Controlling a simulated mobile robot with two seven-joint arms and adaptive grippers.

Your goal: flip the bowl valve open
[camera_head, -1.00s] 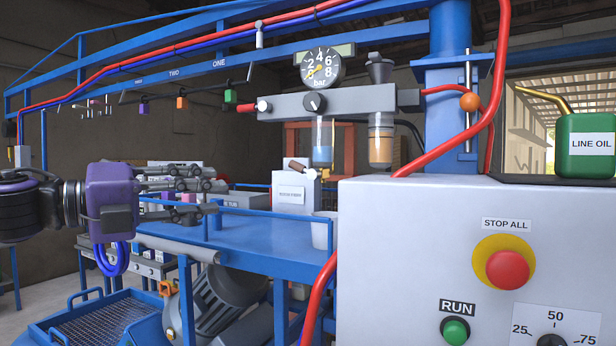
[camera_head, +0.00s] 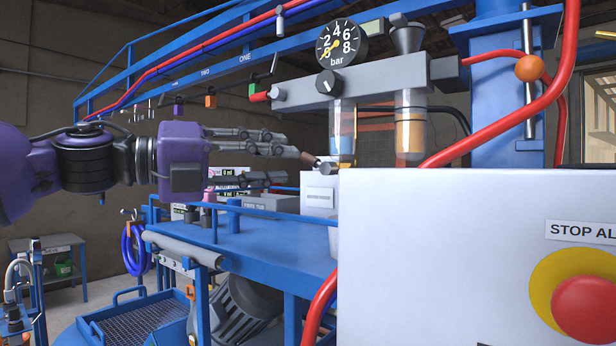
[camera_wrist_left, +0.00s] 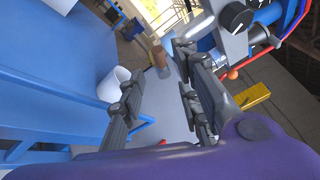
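A small valve with a brown handle (camera_head: 309,159) sits under the clear bluish bowl (camera_head: 343,128) of the air unit, just above the white cabinet's corner. My left gripper (camera_head: 284,165) points right toward it, its fingers spread and nothing between them. In the head view the fingertips end just short of the handle. In the left wrist view a brown cylinder (camera_wrist_left: 159,54), apparently the handle, shows beyond the gap between the open fingers (camera_wrist_left: 158,70). Contact cannot be made out. My right gripper is not in view.
The white cabinet (camera_head: 430,250) with a red stop button (camera_head: 588,308) fills the lower right. A blue railed table (camera_head: 260,245) lies below my gripper, and a white cup (camera_wrist_left: 114,84) stands nearby.

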